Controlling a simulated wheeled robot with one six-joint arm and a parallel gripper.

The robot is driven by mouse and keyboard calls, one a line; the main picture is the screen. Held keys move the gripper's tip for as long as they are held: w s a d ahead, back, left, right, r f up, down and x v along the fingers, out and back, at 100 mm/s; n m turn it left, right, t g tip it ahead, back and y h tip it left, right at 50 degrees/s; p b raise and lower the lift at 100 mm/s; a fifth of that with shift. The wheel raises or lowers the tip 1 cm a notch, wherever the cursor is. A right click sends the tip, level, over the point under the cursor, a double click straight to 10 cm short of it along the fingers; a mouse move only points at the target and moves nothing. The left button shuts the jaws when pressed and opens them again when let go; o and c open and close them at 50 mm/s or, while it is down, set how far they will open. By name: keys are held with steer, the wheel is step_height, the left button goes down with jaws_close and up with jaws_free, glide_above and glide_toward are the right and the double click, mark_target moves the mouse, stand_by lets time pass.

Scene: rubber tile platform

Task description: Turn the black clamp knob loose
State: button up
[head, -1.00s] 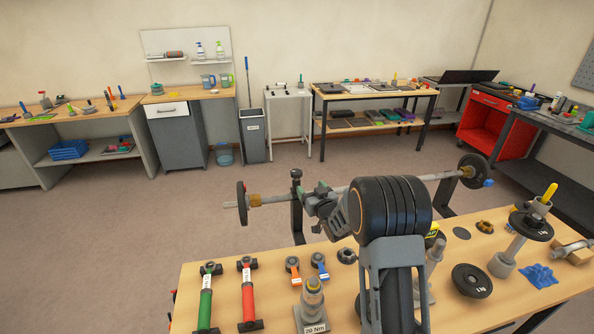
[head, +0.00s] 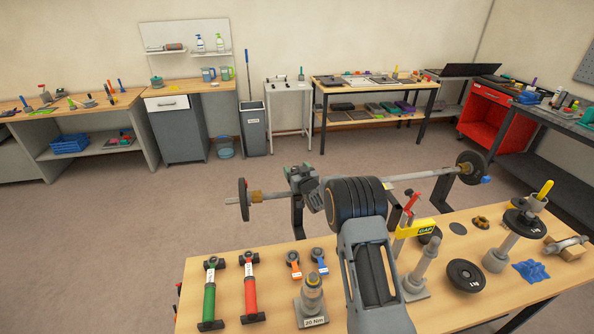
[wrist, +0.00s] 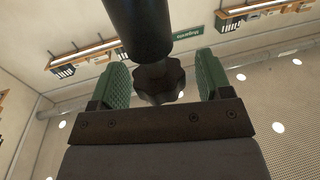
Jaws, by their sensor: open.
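The black clamp knob (wrist: 160,84) has a lobed rim. In the wrist view it sits between the green pads of my gripper (wrist: 162,88), with a gap on each side. A dark cylinder (wrist: 140,25) runs from it to the top of the picture. My gripper is open. In the head view, my gripper (head: 303,176) is at the top of the left bar stand (head: 297,215), and it and my arm hide the knob. The barbell bar (head: 270,197) lies across the stands, with a plate (head: 243,199) near its left end.
The wooden bench (head: 445,300) in front holds a green-handled tool (head: 209,295), a red-handled tool (head: 250,293), a torque post (head: 312,300), a yellow gap gauge (head: 420,228) and a loose black plate (head: 466,275). Open floor lies behind the barbell.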

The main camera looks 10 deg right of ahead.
steer(key=shift+c, duration=0.2)
steer(key=c, duration=0.9)
steer(key=shift+d+f+n+y+b, duration=0.15)
steer(key=shift+n+y+b, duration=0.35)
steer(key=shift+y+b, duration=0.3)
steer(key=shift+n+g+y, duration=0.3)
steer(key=shift+n+y, duration=0.1)
steer(key=shift+y, duration=0.2)
steer(key=n+y, duration=0.1)
steer(key=n+g+y, duration=0.1)
steer(key=y, duration=0.1)
steer(key=shift+r+g, duration=0.25)
steer(key=shift+g, duration=0.05)
steer(key=shift+n+g+y, duration=0.3)
steer(key=shift+n+y, duration=0.2)
steer(key=shift+y, duration=0.1)
